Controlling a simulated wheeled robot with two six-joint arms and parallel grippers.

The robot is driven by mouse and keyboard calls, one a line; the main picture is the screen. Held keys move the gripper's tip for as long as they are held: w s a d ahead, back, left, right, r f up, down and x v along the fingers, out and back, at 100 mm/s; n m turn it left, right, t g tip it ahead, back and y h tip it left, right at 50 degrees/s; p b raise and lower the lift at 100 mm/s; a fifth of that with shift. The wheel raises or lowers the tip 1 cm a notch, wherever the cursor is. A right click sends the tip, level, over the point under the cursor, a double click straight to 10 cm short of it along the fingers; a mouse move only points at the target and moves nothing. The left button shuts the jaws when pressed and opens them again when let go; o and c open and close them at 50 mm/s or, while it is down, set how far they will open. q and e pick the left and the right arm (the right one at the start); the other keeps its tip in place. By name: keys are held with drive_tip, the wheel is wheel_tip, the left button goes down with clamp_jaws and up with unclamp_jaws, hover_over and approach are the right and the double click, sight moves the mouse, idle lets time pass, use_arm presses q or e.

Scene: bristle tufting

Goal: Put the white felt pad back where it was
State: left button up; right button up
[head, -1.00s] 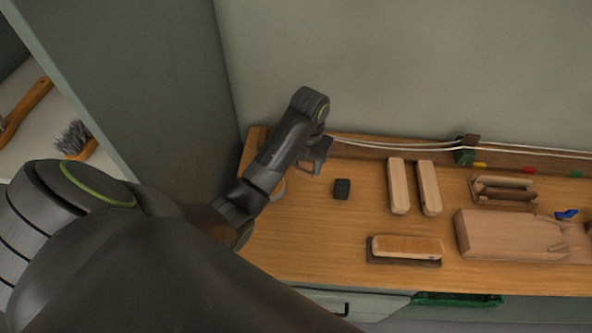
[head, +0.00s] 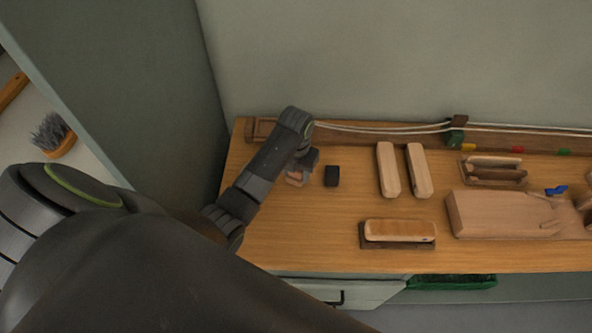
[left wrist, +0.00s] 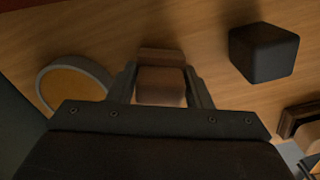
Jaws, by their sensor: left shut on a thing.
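My left gripper (head: 299,173) is over the back left of the workbench, just left of a small black block (head: 332,176). In the left wrist view, its fingers (left wrist: 160,74) are shut on a small pinkish-brown block (left wrist: 160,88). The held block also shows below the fingers in the head view (head: 294,179). I cannot tell whether it touches the bench. I cannot make out a white felt pad for certain. The black block also shows in the left wrist view (left wrist: 264,54), apart from the fingers. My right gripper is not in view.
A round grey-rimmed dish (left wrist: 44,82) lies left of the fingers. Two pale wooden brush blocks (head: 389,170) (head: 418,170) lie right of the black block. A brush block (head: 400,230) sits on a dark base in front. The bench (head: 300,235) is clear at front left.

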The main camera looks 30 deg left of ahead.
use_arm(q)
drive_tip(key=shift+f, duration=0.2)
drive_tip(key=o, duration=0.9)
drive_tip(key=shift+r, duration=0.1)
drive_tip(key=shift+r, duration=0.25)
wheel_tip(320, 180, up, 7)
drive_tip(key=shift+f, duration=0.1)
wheel_tip(320, 180, up, 4)
drive_tip(key=p, duration=0.3)
drive_tip(key=shift+f, duration=0.25)
drive_tip(key=shift+r+p, duration=0.75)
drive_tip(key=shift+p, duration=0.1)
